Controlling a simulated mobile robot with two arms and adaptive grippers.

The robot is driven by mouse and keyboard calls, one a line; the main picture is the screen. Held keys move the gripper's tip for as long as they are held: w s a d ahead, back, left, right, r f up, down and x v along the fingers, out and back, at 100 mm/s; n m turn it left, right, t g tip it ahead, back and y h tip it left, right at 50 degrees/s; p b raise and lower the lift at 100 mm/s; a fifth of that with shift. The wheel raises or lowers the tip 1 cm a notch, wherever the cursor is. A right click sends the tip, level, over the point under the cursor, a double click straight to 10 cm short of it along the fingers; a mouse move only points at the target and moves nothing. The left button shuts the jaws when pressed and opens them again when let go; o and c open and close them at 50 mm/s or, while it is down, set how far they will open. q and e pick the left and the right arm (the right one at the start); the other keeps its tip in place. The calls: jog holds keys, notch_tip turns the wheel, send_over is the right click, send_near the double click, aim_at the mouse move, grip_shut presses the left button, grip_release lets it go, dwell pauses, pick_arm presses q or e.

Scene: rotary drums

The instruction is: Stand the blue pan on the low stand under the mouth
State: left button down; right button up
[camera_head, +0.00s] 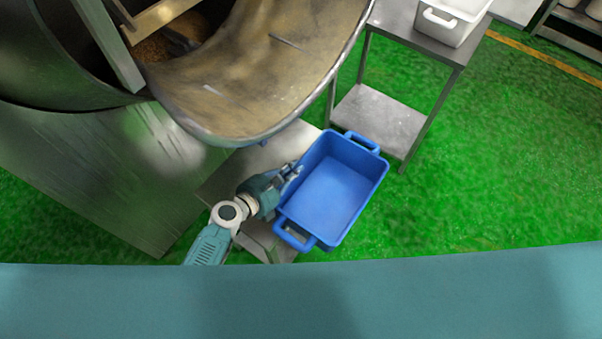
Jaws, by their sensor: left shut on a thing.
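The blue pan (333,192) is an open, empty rectangular tub with a handle at each end. My left gripper (291,172) is shut on the pan's left long wall. The low stand (222,184) is a grey metal top under the drum's mouth (250,75). The pan overlaps the stand's right part in the picture and reaches past its right edge over the green floor. I cannot tell whether the pan touches the stand. The mouth is a wide, stained metal lip above and left of the pan. My right gripper is not in view.
The big drum (55,55) with brown grains inside fills the upper left. A steel table (413,32) with a lower shelf (380,120) stands behind the pan and bears a white tub (447,22). Green floor (490,160) is clear at the right.

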pick_arm(q)
jog(key=w+a+f+b, duration=0.1)
jog(key=w+a+b, duration=0.8)
jog(key=w+a, duration=0.6)
jog(key=shift+a+b, duration=0.4)
jog(key=shift+a, duration=1.8)
jog(key=shift+w+f, duration=0.1)
jog(key=shift+f, duration=0.2)
jog(key=c, duration=1.8)
grip_release()
notch_tip(320, 180, up, 5)
jog(key=p, duration=0.5)
jog(key=shift+f, duration=0.1)
